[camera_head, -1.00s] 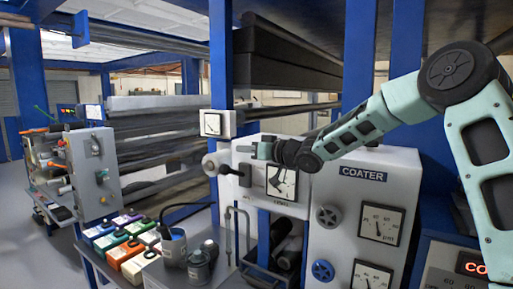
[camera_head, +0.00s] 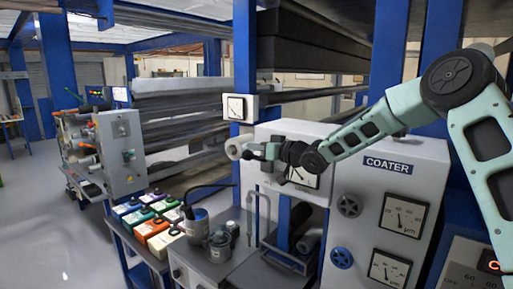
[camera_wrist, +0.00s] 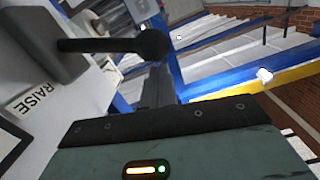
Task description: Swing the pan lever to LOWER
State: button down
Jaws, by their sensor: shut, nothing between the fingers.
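The pan lever (camera_wrist: 110,45) shows in the wrist view as a dark bar with a round knob at its right end. It leaves a grey block on a pale panel, and a RAISE label (camera_wrist: 37,98) sits below it. My gripper (camera_wrist: 156,88) is shut and empty, its dark fingers just below the knob; I cannot tell whether they touch it. My gripper and arm hide part of the lever area. No LOWER label is readable.
The coater cabinet (camera_head: 390,165) with handwheels and dials stands right of the lever. A small gauge (camera_head: 237,107) is above it on a blue post. Pots (camera_head: 197,227) and coloured boxes (camera_head: 150,230) sit on a bench below left. Floor is open at far left.

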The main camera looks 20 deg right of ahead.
jog(key=shift+s+a+f+n+b, duration=0.25)
jog(key=shift+f+b, duration=0.2)
jog(key=shift+b, duration=0.35)
jog(key=shift+f, duration=0.1)
jog(key=b, duration=0.1)
jog(key=f+n+b, duration=0.1)
jog(key=b, duration=0.1)
jog(key=shift+s+a+f, duration=0.15)
jog(key=shift+a+f, duration=0.1)
notch_tip(320, 180, down, 9)
jog(key=a+n+b, duration=0.1)
jog(key=n+b, duration=0.7)
jog(key=b, duration=1)
jog(key=shift+s+t+h, duration=0.3)
jog(key=shift+s+t, duration=0.1)
jog(key=shift+f, duration=0.1)
jog(key=shift+n, duration=0.25)
